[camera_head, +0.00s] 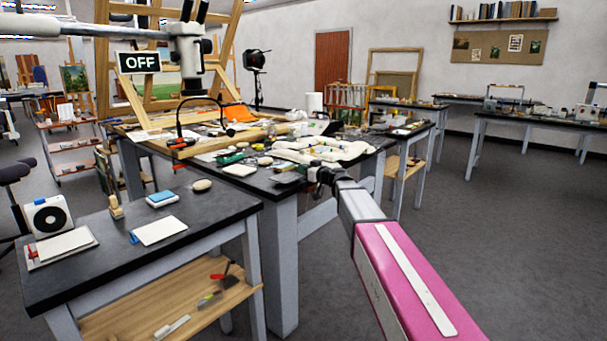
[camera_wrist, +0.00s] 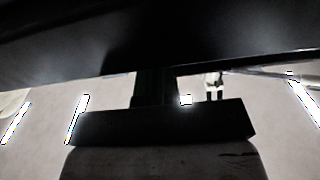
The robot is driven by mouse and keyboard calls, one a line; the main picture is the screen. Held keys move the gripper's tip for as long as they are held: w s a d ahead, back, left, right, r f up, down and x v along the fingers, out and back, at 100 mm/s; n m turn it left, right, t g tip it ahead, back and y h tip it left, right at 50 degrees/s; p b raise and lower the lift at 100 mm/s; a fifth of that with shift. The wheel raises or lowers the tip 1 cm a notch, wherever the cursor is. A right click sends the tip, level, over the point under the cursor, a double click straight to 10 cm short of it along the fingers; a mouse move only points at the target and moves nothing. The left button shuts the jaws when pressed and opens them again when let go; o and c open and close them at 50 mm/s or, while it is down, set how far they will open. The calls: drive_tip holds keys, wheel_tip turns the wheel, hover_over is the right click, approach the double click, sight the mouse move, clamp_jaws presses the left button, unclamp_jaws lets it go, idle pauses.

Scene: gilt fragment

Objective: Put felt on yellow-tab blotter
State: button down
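My gripper (camera_head: 322,176) is at the end of my outstretched arm, by the right front edge of the large cluttered worktable (camera_head: 285,188). It is small and dark there, and I cannot tell whether its fingers are open or shut. In the wrist view a dark part of the gripper (camera_wrist: 155,88) shows against bright strips, with nothing recognisable held. I cannot pick out the felt or a yellow tab. A white pad with a blue tab (camera_head: 160,230) lies on the near black side table (camera_head: 110,258). Another white pad (camera_head: 66,246) lies at its left.
The side table also bears a blue-topped box (camera_head: 162,198), a wooden stamp-like piece (camera_head: 116,208) and a pale oval object (camera_head: 202,186). White cloth-like pieces (camera_head: 325,150) and many small tools crowd the worktable. A microscope-like arm (camera_head: 190,50) overhangs it. Grey floor (camera_head: 510,240) at right is clear.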

drive_tip(key=shift+f, duration=0.75)
drive_tip(key=c, duration=1.4)
unclamp_jaws()
drive_tip(key=shift+f, duration=0.15)
drive_tip(key=shift+o, duration=0.2)
